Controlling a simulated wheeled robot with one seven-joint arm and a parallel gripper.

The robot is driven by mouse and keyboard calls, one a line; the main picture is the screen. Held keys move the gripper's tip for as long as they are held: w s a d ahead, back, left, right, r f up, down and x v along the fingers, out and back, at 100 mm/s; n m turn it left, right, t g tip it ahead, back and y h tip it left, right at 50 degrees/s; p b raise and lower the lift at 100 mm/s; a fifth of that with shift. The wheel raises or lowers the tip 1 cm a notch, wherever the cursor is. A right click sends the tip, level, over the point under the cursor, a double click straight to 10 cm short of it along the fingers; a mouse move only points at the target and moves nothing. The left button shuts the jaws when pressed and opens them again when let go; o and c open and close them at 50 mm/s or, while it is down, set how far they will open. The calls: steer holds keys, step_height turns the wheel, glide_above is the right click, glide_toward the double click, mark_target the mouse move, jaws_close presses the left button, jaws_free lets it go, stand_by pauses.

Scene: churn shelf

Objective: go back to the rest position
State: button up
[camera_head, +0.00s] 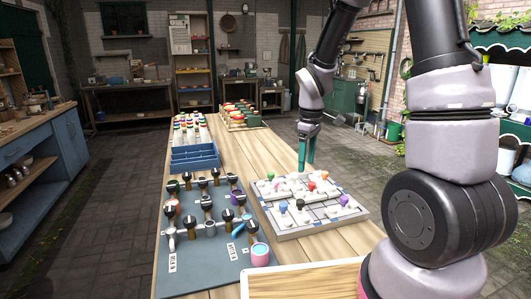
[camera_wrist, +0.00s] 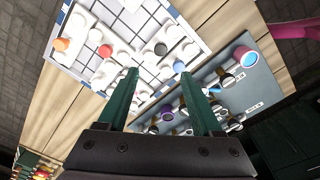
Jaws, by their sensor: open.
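My gripper (camera_head: 306,150) hangs from my arm above the wooden table (camera_head: 240,152), just behind the white tiled board (camera_head: 318,224) in the head view. Its two green fingers (camera_wrist: 166,102) are apart in the wrist view, with nothing between them. The board carries white pieces and several coloured ones, among them an orange one (camera_wrist: 62,44) and a black one (camera_wrist: 161,49). The fingers appear apart from the board and its pieces.
A blue cabinet (camera_head: 40,180) stands at left; the floor between is clear.

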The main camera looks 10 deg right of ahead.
steer(key=s+d+r+m+t+y, duration=0.1)
steer(key=s+d+r+m+t, duration=0.1)
steer(key=s+r+m, duration=0.5)
steer(key=s+d+r+m+t, duration=0.1)
steer(key=s+r+m+t, duration=0.3)
steer(key=r, duration=1.3)
steer(key=s+m, duration=0.3)
steer(key=s, duration=0.2)
steer(key=shift+s+d+r+t+y, duration=0.15)
steer(key=shift+s+d+t+y, duration=0.15)
steer(key=shift+d+y, duration=0.1)
